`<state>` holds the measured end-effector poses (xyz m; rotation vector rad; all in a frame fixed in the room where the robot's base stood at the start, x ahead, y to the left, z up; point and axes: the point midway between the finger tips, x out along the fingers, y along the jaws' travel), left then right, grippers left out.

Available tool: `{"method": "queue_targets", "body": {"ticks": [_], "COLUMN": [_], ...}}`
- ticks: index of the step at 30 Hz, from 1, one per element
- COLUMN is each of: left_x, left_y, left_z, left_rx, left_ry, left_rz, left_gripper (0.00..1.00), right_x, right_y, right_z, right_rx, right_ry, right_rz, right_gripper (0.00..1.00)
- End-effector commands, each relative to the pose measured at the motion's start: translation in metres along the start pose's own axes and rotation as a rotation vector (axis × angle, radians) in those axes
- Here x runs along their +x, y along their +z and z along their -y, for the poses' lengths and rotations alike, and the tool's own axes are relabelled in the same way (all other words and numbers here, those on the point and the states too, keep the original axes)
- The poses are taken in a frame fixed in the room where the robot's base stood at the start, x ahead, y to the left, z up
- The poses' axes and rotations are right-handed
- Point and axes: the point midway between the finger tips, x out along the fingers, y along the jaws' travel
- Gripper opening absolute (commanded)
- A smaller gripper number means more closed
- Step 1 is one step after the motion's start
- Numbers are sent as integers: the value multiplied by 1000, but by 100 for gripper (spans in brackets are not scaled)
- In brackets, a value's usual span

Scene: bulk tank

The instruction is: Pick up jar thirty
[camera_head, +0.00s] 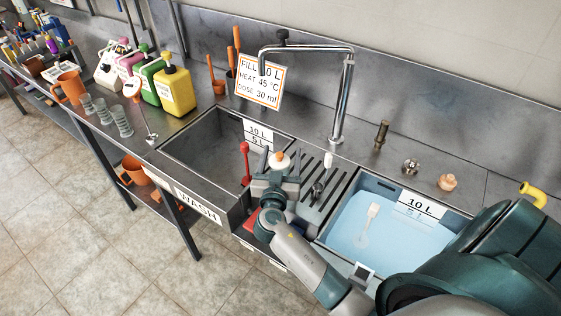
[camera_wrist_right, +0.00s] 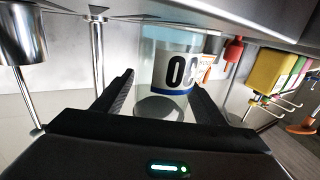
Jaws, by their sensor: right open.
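In the right wrist view a clear jar (camera_wrist_right: 165,72) with a white label and a blue band stands between my right gripper's fingers. Dark characters show on the label, partly hidden by one finger; I cannot read it in full. My right gripper (camera_wrist_right: 160,95) is open around the jar, with a gap beside the label. My left gripper is not in view.
An empty wash basin (camera_head: 207,150) lies left of the gripper, and a water-filled basin (camera_head: 385,230) lies right. A tall tap (camera_head: 344,100) rises behind. A red-handled tool (camera_head: 245,160) stands close by. Glasses (camera_head: 122,120) and a yellow bottle (camera_head: 176,92) stand at the left.

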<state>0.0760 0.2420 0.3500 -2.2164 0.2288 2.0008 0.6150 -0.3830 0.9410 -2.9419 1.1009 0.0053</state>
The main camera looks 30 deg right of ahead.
Motion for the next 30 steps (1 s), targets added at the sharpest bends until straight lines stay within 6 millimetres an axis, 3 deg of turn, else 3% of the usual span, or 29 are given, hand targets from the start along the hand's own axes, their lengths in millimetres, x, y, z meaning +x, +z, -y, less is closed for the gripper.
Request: {"method": "queue_targets", "body": {"ticks": [18, 24, 30], "left_x": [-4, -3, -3], "left_y": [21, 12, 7], "left_z": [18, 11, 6], "left_rx": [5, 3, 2], "left_ry": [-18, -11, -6], "left_rz": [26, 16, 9], "left_gripper": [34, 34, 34], "right_x": [-3, -3, -3], "right_y": [1, 1, 0], "right_z": [-1, -1, 0], "right_rx": [1, 1, 1], "right_ry": [1, 1, 1], "right_rz": [1, 1, 0], "right_gripper": [65, 18, 18]}}
